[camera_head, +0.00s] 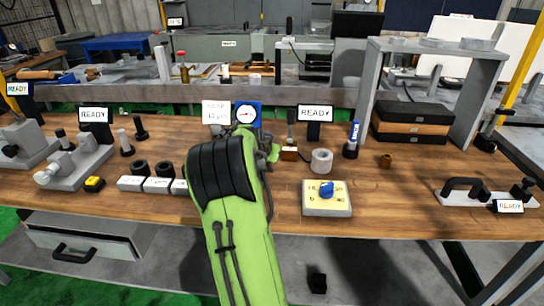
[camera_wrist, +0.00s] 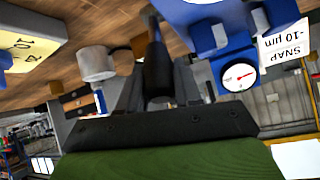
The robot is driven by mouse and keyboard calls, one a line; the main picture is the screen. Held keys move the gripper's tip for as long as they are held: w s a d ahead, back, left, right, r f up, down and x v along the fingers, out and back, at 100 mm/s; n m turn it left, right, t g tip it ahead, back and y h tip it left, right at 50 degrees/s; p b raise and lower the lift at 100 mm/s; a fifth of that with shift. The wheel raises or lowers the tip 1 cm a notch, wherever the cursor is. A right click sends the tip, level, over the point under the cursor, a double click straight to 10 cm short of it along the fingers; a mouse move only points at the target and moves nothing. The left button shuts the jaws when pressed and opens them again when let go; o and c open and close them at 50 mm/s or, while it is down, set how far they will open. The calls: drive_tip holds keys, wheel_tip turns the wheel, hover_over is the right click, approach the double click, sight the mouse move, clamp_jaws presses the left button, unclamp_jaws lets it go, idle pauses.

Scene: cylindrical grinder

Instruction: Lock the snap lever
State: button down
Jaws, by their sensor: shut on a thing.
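The blue snap gauge with its round white dial (camera_head: 247,115) stands on the wooden bench, just behind my green arm. It also shows upside down in the wrist view (camera_wrist: 238,77), beside its "SNAP -10 µm" card (camera_wrist: 283,45). My gripper (camera_wrist: 157,75) is shut on a dark upright piece (camera_wrist: 157,62) beside the blue gauge body. This piece appears to be the snap lever; the fingers hide much of it, and I cannot tell its lock position. In the head view my arm hides the fingertips and the lever.
A white ring-shaped part (camera_head: 321,161) and a yellow-faced box with a blue knob (camera_head: 326,196) lie to the right. White blocks (camera_head: 157,185) and black rings lie left. A READY display (camera_head: 315,114) stands behind.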

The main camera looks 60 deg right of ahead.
drive_tip(key=shift+f, duration=0.1)
drive_tip(key=c, duration=0.8)
unclamp_jaws()
drive_tip(key=shift+c, duration=0.2)
drive_tip(key=p+v, duration=0.3)
drive_tip(key=v, duration=1.3)
drive_tip(key=shift+d, duration=0.1)
